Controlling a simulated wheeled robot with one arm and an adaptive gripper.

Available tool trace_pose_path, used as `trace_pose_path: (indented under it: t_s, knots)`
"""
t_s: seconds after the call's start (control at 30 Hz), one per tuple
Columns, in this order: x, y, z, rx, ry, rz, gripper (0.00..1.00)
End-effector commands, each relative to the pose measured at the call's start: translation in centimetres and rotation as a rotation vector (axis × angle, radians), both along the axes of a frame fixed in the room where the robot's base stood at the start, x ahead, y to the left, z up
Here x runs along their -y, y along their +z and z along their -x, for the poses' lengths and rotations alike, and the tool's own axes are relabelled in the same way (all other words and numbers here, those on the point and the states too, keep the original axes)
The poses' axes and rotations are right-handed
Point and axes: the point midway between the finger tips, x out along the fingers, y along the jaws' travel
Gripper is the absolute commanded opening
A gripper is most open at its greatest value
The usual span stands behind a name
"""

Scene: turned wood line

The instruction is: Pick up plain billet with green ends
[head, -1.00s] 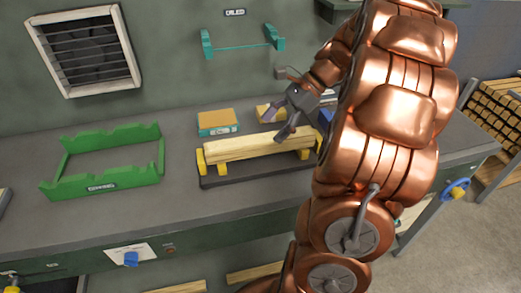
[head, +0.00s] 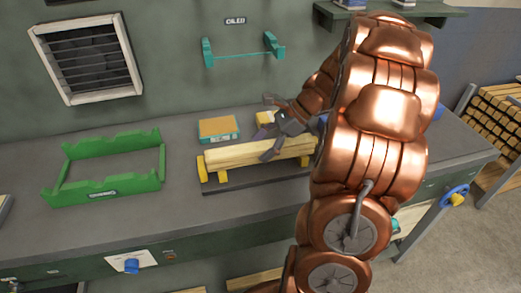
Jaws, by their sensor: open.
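A pale wood billet (head: 238,153) lies lengthwise on yellow supports (head: 203,172) over a dark base (head: 255,178) on the bench. I see no green on its left end; its right end is hidden behind my arm. My gripper (head: 267,129) is open and empty, pointing left, at the right part of the billet. One finger reaches down in front of the billet in the picture, the other stands higher at the back. I cannot tell whether the fingers touch the wood.
A green cradle frame (head: 70,191) stands empty on the left of the bench (head: 130,217). A teal-sided box (head: 218,130) with a tan top sits behind the billet. A teal rack (head: 244,52) hangs on the wall. Stacked wood (head: 497,125) stands at the right.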

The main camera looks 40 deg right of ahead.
Motion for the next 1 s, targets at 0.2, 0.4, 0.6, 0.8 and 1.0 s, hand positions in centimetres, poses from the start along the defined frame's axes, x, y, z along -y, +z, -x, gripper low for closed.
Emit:
trace_pose_path:
  t_s: [0.2, 0.4, 0.6, 0.8, 1.0]
  knots:
    - [-0.55, -0.55, -0.19, 0.000, 0.001, 0.000, 0.76]
    - [-0.53, -0.54, -0.18, 0.000, 0.001, 0.001, 0.65]
    - [-0.52, -0.54, -0.18, 0.000, 0.001, 0.001, 0.44]
    - [-0.52, -0.54, -0.17, 0.000, 0.001, 0.001, 0.23]
    - [-0.51, -0.55, -0.16, 0.000, 0.001, 0.001, 0.02]
